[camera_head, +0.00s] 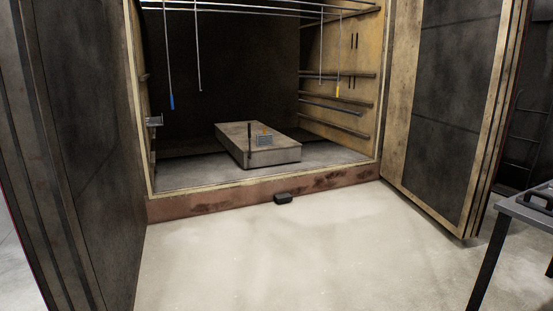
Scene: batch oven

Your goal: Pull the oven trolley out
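The oven (270,203) stands open, with its chamber facing me. Inside it, on the chamber floor, sits a low, grey-brown flat-topped block (265,158), which looks like the trolley. Neither of my grippers is in view.
The left oven door (75,150) and right oven door (445,110) stand open. Rods hang from the chamber top. A grey table (525,212) stands at right. The pale floor (270,260) in front is clear.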

